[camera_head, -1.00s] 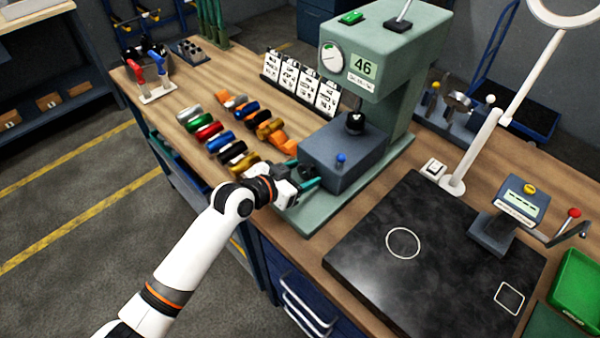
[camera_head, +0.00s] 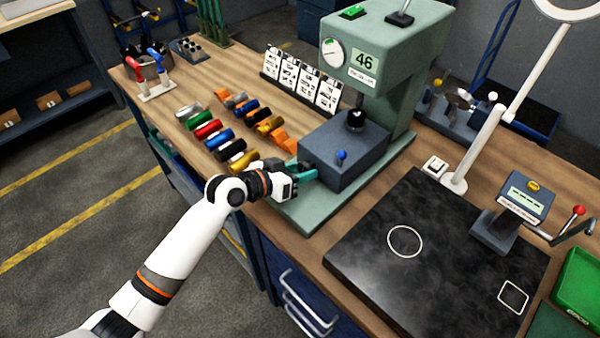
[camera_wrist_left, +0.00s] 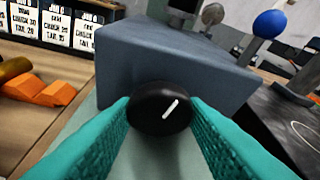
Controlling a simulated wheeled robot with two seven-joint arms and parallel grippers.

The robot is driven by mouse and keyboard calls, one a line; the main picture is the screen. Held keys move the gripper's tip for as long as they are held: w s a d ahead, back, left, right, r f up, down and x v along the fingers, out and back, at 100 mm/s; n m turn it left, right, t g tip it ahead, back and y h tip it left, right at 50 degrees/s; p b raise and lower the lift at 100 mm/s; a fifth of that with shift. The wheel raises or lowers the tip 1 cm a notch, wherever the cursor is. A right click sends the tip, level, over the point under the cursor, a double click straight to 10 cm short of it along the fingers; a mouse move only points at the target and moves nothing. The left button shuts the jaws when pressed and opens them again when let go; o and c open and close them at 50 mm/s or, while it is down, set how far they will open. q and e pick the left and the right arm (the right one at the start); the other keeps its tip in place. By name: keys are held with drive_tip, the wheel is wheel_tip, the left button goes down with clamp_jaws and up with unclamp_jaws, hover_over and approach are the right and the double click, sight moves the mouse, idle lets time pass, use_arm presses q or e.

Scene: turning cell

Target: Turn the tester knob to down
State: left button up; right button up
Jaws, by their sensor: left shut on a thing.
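The tester is a green machine (camera_head: 390,45) with a dial, a "46" label and a blue-grey box (camera_head: 358,168) on its green base. The black knob (camera_wrist_left: 161,108) is on the front face of that box. Its white pointer line slants from lower left to upper right in the left wrist view. My left gripper (camera_head: 306,174) is at the front face of the box, and its teal fingers (camera_wrist_left: 160,120) are shut on the knob from both sides. In the head view the fingers hide the knob. My right gripper is not in view.
A blue ball-topped lever (camera_head: 341,157) stands at the right of the box. Several coloured cylinders (camera_head: 208,130) lie on the bench to the left, near an orange block (camera_head: 284,141). A black slab (camera_head: 440,250) is to the right. White cards (camera_head: 302,80) stand behind.

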use_arm(q)
drive_tip(key=shift+f+n+g+h+b, duration=0.1)
drive_tip(key=shift+n+g+h+b, duration=0.25)
drive_tip(key=shift+n+b, duration=0.4)
drive_tip(key=o, duration=0.9)
drive_tip(key=shift+o, duration=0.2)
drive_tip(key=b+v, duration=0.2)
drive_tip(key=v, duration=1)
drive_tip(key=shift+a+f, duration=0.1)
drive_tip(key=shift+a, duration=0.05)
